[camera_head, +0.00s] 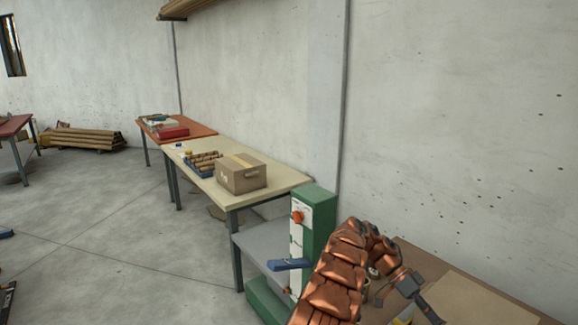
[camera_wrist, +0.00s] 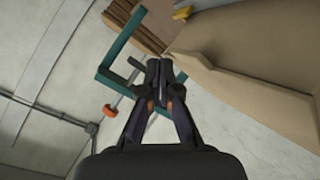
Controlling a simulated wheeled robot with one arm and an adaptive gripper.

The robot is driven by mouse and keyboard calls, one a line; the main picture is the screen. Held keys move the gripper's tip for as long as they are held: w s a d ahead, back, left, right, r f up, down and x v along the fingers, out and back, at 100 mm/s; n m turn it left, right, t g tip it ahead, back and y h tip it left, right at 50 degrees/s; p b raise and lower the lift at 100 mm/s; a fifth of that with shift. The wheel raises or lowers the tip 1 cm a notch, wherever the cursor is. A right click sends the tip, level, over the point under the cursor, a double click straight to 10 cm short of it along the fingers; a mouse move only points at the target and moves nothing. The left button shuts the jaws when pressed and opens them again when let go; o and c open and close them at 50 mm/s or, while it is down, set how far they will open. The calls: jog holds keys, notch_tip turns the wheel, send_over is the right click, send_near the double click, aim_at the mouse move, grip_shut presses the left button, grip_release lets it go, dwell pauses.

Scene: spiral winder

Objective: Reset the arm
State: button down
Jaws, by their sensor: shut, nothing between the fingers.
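My arm, with copper-coloured covers, reaches up from the bottom of the head view and bends over to the right. My gripper (camera_head: 432,312) hangs low over the brown table at the bottom right, partly cut by the frame edge. In the wrist view my gripper (camera_wrist: 159,68) is shut, its two dark fingers together and holding nothing. In that view the fingertips overlap a teal clamp-like frame (camera_wrist: 110,86); whether they touch it I cannot tell.
A green and white machine (camera_head: 318,215) with a blue lever (camera_head: 288,264) stands left of my arm. A cardboard box (camera_head: 241,175) sits on a beige table (camera_head: 285,179) behind. In the wrist view a tan cardboard surface (camera_wrist: 250,45) lies right.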

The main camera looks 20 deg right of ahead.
jog(key=w+a+f+n+t+b, duration=0.25)
jog(key=w+a+n+t, duration=0.25)
jog(key=w+a+n, duration=0.55)
jog(key=w+a+r+n+t+y, duration=0.1)
jog(key=a+r+n+t, duration=0.15)
jog(key=a, duration=0.65)
jog(key=w+a+r+n+t+y, duration=0.1)
jog(key=a+r+n, duration=0.25)
jog(key=a, duration=0.55)
jog(key=s+a+r+n+b, duration=0.3)
jog(key=s+a+r+n, duration=0.2)
jog(key=s+a, duration=0.5)
jog(key=s+a+f+n+b, duration=0.1)
jog(key=s+f, duration=0.1)
jog(key=s, duration=0.7)
jog(key=s+a+f+n+t+y+b, duration=0.1)
jog(key=s+f, duration=0.1)
jog(key=s, duration=0.8)
jog(key=shift+s+a+n, duration=0.15)
jog(key=shift+a+n, duration=0.05)
jog(key=shift+n, duration=0.15)
